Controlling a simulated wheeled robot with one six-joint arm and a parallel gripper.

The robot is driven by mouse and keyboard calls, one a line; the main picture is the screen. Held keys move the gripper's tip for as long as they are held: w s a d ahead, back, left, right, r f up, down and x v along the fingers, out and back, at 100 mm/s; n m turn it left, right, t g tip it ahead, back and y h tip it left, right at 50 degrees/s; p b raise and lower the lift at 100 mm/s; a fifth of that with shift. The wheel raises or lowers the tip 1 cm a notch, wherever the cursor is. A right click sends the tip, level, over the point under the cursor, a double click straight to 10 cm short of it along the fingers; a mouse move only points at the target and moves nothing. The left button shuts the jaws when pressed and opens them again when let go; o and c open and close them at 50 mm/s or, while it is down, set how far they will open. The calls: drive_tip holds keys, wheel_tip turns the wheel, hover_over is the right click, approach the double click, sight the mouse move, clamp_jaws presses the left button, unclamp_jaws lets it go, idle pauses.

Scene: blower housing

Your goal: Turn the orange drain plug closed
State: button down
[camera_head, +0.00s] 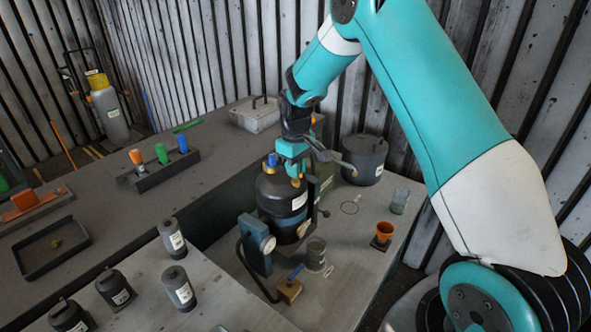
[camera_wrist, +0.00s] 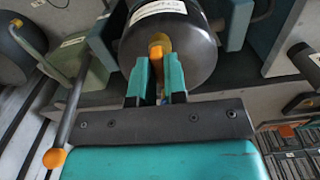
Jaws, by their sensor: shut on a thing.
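The orange drain plug (camera_wrist: 157,42) shows in the wrist view on the near face of a black vessel (camera_wrist: 190,42), with a yellow ring around it. My gripper (camera_wrist: 158,68) has its two teal fingers on either side of the plug's orange grip, shut on it. How far the plug is turned I cannot tell. In the head view my gripper (camera_head: 296,172) reaches down to the black vessel (camera_head: 274,192), which stands upright with a white label. A small orange spot shows just below the fingers; the fingers hide much of the plug there.
A blue valve knob (camera_head: 271,161) stands on the vessel's top. A gauge box (camera_head: 256,244) and a grey can (camera_head: 316,252) stand in front. A dark pot (camera_head: 365,158) is behind right. A rod with an orange ball (camera_wrist: 54,158) runs left of my gripper in the wrist view.

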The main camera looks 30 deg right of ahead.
drive_tip(key=m, duration=0.4)
drive_tip(key=shift+m+b, duration=0.3)
drive_tip(key=m, duration=0.3)
drive_tip(key=shift+m, duration=0.4)
drive_tip(key=m, duration=0.4)
drive_tip(key=shift+b, duration=0.35)
drive_tip(key=shift+m, duration=2.1)
drive_tip(key=c, duration=1.2)
unclamp_jaws()
drive_tip(key=shift+o, duration=0.2)
drive_tip(key=shift+r, duration=0.1)
